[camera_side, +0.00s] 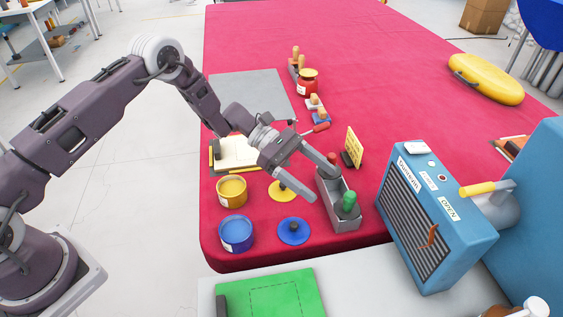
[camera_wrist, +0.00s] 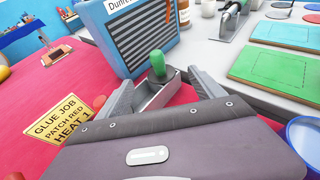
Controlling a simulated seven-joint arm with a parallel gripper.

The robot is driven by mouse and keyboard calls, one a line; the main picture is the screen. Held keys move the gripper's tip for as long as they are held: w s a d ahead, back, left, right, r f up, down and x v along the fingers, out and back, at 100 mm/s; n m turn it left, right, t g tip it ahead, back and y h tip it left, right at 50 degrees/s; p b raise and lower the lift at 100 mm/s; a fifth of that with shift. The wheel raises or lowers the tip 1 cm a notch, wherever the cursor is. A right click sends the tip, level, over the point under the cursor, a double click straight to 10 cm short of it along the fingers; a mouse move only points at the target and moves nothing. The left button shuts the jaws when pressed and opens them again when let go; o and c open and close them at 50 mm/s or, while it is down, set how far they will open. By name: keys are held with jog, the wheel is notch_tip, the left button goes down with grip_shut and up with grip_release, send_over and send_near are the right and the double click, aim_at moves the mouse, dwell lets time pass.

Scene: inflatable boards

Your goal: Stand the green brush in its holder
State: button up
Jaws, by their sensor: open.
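The green brush (camera_side: 349,201) shows as a rounded green handle rising at the near end of a grey, box-like holder (camera_side: 344,226). Its lower part is hidden by the holder walls. A red handle (camera_side: 332,158) rises at the holder's far end. My gripper (camera_side: 323,189) is open and empty, low over the red table beside the holder. In the wrist view the green brush (camera_wrist: 157,63) stands nearly upright beyond my gripper (camera_wrist: 160,86), between the two fingers in the picture. The holder (camera_wrist: 157,97) lies partly between the fingers; I cannot tell whether they touch it.
A blue heater unit (camera_side: 435,215) stands close to the right of the holder. A yellow sign (camera_side: 353,146) stands behind it. Yellow (camera_side: 231,192) and blue (camera_side: 236,235) cans and two lids lie left. A green board (camera_side: 275,300) lies in front. The red table's far part is mostly clear.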

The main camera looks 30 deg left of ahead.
jog(key=s+a+r+m+g+y, duration=0.1)
jog(key=s+a+r+m+y, duration=0.15)
jog(key=s+r+m, duration=0.55)
jog(key=s+a+r+m+y, duration=0.25)
jog(key=s+r, duration=0.25)
jog(key=r, duration=0.7)
jog(key=s+a+r+m+t+y, duration=0.1)
jog(key=s+a+m+t+y, duration=0.2)
jog(key=s+a, duration=0.3)
jog(key=s+a+r+m+t+y, duration=0.2)
jog(key=s+a+y, duration=0.4)
jog(key=s, duration=0.8)
jog(key=shift+s+a+r+m+t, duration=0.25)
jog(key=shift+a+m+t, duration=0.5)
jog(key=shift+m, duration=0.5)
